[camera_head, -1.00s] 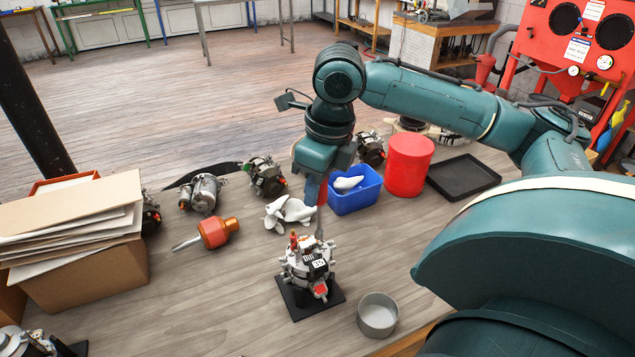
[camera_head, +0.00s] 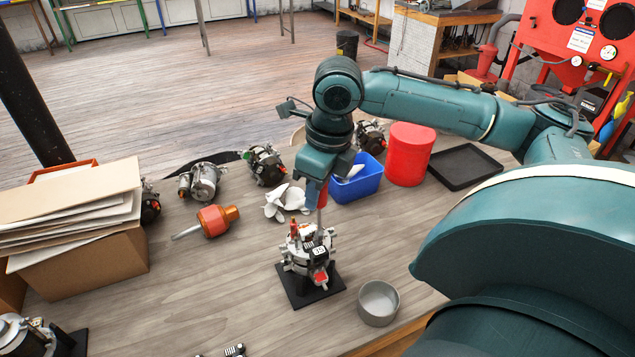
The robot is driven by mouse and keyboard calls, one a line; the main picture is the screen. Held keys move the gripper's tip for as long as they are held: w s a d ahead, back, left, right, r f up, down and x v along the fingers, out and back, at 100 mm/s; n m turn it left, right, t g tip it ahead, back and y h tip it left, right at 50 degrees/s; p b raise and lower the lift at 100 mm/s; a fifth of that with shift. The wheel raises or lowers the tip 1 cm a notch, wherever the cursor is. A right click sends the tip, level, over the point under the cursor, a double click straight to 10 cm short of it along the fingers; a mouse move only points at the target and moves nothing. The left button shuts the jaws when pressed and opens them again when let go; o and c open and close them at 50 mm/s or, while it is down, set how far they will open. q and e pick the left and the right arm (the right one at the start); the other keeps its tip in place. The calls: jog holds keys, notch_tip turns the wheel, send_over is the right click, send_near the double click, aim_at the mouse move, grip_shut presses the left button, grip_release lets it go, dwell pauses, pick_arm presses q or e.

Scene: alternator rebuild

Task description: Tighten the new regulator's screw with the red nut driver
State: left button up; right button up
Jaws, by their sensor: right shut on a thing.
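The alternator (camera_head: 305,258) stands on a black square base (camera_head: 300,298) in the middle of the table. A black part with white marking, which looks like the regulator (camera_head: 320,250), sits on its top right. My right gripper (camera_head: 321,187) is shut on the red nut driver (camera_head: 322,197), above the alternator. The driver points down, and its thin shaft reaches the alternator's top near the regulator. I cannot tell whether its tip sits on the screw, which is too small to make out. My left gripper is out of view.
A grey round dish (camera_head: 378,302) stands right of the base. An orange-handled tool (camera_head: 215,220) lies left, beside a cardboard box (camera_head: 85,265).

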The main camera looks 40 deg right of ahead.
jog(key=shift+f, duration=0.45)
dwell(0.4)
jog(key=shift+p, duration=0.3)
jog(key=shift+r+m, duration=0.1)
jog(key=shift+m, duration=0.3)
jog(key=m, duration=0.5)
jog(key=shift+m+h, duration=0.3)
jog(key=shift+h, duration=0.1)
jog(key=m, duration=0.4)
jog(key=shift+d+h, duration=0.1)
jog(key=shift+h, duration=0.3)
jog(key=m, duration=0.4)
jog(key=shift+m+g, duration=0.3)
jog(key=shift+m, duration=0.1)
jog(key=shift+d+m+h, duration=0.1)
jog(key=shift+m+h, duration=0.2)
jog(key=shift+m, duration=1.1)
